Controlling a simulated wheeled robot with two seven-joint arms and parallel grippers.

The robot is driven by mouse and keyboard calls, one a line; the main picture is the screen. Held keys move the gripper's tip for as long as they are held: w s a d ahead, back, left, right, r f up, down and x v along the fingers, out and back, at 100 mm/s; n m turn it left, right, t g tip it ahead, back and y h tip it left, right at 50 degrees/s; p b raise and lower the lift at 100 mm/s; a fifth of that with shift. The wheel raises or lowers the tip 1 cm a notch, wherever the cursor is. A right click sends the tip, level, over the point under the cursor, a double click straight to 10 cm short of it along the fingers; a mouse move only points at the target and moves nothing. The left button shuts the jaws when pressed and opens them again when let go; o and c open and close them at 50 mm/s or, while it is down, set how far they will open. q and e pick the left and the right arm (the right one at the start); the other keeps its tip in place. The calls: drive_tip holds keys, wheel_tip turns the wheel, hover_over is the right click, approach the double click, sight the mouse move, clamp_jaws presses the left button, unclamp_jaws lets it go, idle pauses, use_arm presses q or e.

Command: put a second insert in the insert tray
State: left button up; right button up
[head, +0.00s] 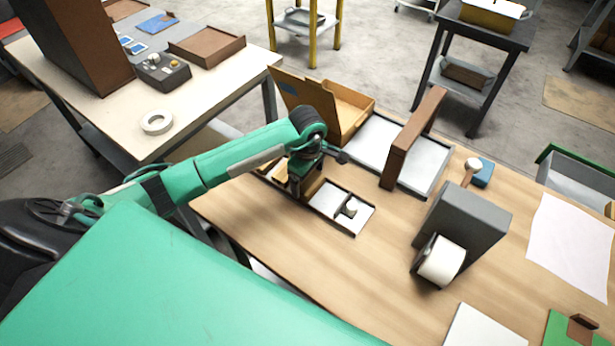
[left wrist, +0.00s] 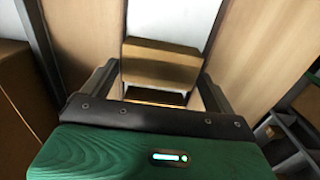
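The insert tray (head: 367,218) is a low, dark-walled tray with a pale floor on the wooden table. One small greyish insert (head: 350,208) stands in its right part. My left gripper (head: 303,187) points down at the tray's left end, which it partly hides. In the left wrist view its fingers (left wrist: 160,88) are wide apart. A brown block (left wrist: 160,62) lies between and beyond the fingertips, across a pale strip with dark edges; I see no clear grip on it, and its contact with the fingers is hard to judge. My right gripper is not in view.
An open cardboard box (head: 350,108) and a white tray (head: 425,178) with an upright brown panel (head: 410,140) stand just behind. A grey dispenser (head: 465,220) with a white roll stands at right. The wooden table is clear in front of the insert tray.

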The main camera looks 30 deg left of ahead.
sight(307, 181)
use_arm(q)
drive_tip(key=shift+s+f, duration=0.25)
drive_tip(key=shift+f, duration=0.05)
drive_tip(key=shift+r+p, duration=0.5)
drive_tip(key=shift+p, duration=0.1)
wheel_tip(307, 181, up, 13)
drive_tip(key=b, duration=0.3)
drive_tip(key=shift+w+f, duration=0.15)
drive_tip(key=shift+f, duration=0.05)
